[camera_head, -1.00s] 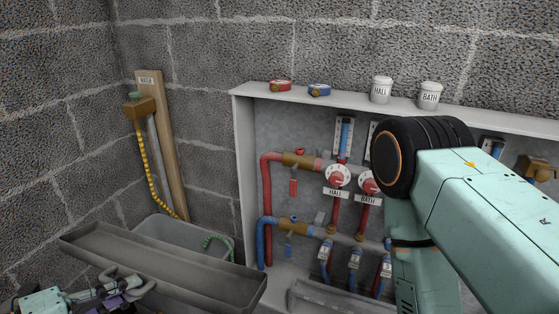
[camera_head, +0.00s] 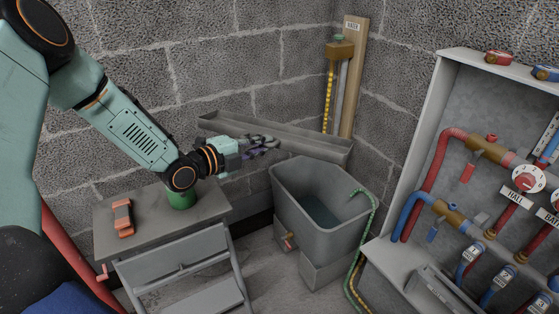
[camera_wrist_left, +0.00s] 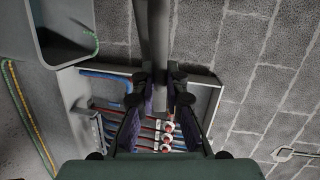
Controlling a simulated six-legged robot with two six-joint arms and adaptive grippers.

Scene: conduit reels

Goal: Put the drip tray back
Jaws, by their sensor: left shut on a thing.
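The drip tray is a long, shallow grey trough (camera_head: 320,145). In the head view it slants across the corner, in front of the block wall and above the far rim of the grey tub. My left gripper (camera_head: 266,143) is shut on it near its middle and holds it in the air. In the left wrist view the tray (camera_wrist_left: 153,35) shows as a dark bar running up from between the fingers of my left gripper (camera_wrist_left: 158,95). The fingers hide part of it. My right gripper is out of view.
The grey tub (camera_head: 330,237) holds water, with a green hose over its rim. A step stool (camera_head: 215,205) carries a green can (camera_head: 181,197) and an orange-brown item (camera_head: 122,217). The pipe cabinet (camera_head: 440,105) stands right. A wooden post (camera_head: 354,80) stands at the wall.

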